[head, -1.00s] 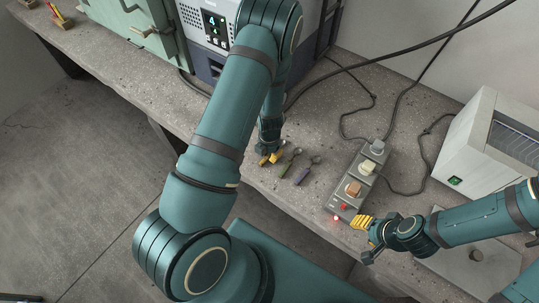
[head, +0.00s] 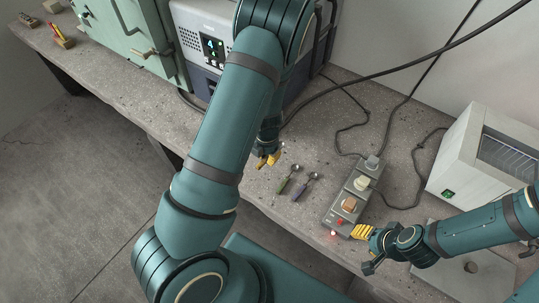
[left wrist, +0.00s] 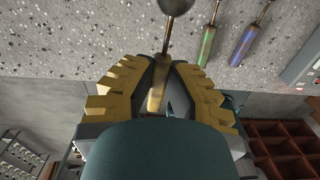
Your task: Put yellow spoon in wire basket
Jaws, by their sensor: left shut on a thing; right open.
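My left gripper (head: 267,160) is shut on the yellow spoon and holds it by its handle. In the left wrist view the spoon's yellow handle (left wrist: 157,88) is between the fingers, with the metal bowl pointing away from them at the top edge. In the head view the fingers largely hide this spoon. It appears to be a little above the bench, beside the other spoons. My right gripper (head: 366,250) is open and empty near the bench's front edge. I cannot identify the wire basket in any view.
A green spoon (head: 284,185) and a purple spoon (head: 302,190) lie on the concrete bench (head: 235,215). A power strip (head: 340,213) with plugs and cables is to their right. A white box-shaped appliance (head: 460,150) stands at right; a grey-blue machine (head: 190,40) stands behind my left arm.

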